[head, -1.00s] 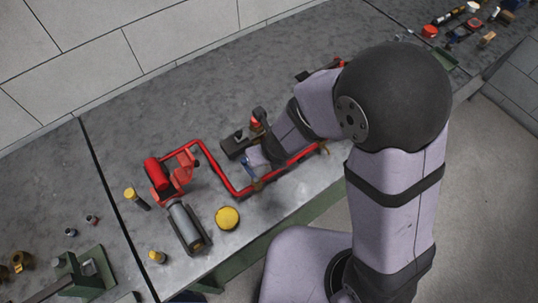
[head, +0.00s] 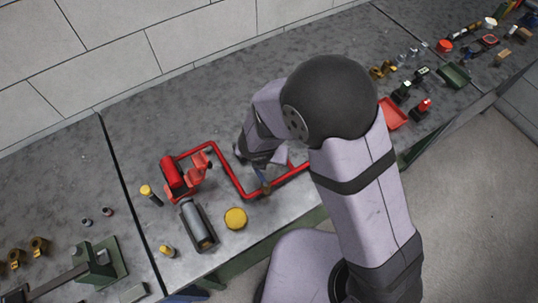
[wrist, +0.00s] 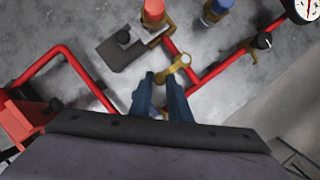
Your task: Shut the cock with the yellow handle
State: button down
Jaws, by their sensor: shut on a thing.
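The cock (wrist: 180,66) has a brass-yellow body on the red pipe (wrist: 205,80), just beyond my fingertips in the wrist view. Its yellow handle (wrist: 160,97) shows partly between my blue fingers. My gripper (wrist: 161,78) is shut on that handle, though the fingers hide much of it. In the head view the cock (head: 266,188) sits on the front run of the red pipe (head: 228,170), with my gripper (head: 264,174) just above it. My wrist covers part of this spot, and the handle's exact angle cannot be told.
A red-capped fitting (wrist: 153,12), a dark block (wrist: 125,48), a blue-capped fitting (wrist: 216,11), a black-knobbed cock (wrist: 264,41) and a gauge (wrist: 304,8) stand around. A red pump (head: 180,178), grey cylinder (head: 198,226) and yellow disc (head: 235,218) lie left.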

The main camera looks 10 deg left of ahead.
jog(key=shift+w+a+r, duration=0.1)
jog(key=shift+w, duration=0.05)
jog(key=c, duration=1.7)
grip_release()
jog(key=shift+o, duration=0.2)
jog(key=p+v, duration=0.1)
jog(key=v, duration=0.6)
jog(key=shift+p, duration=0.3)
jog(key=shift+r, duration=0.1)
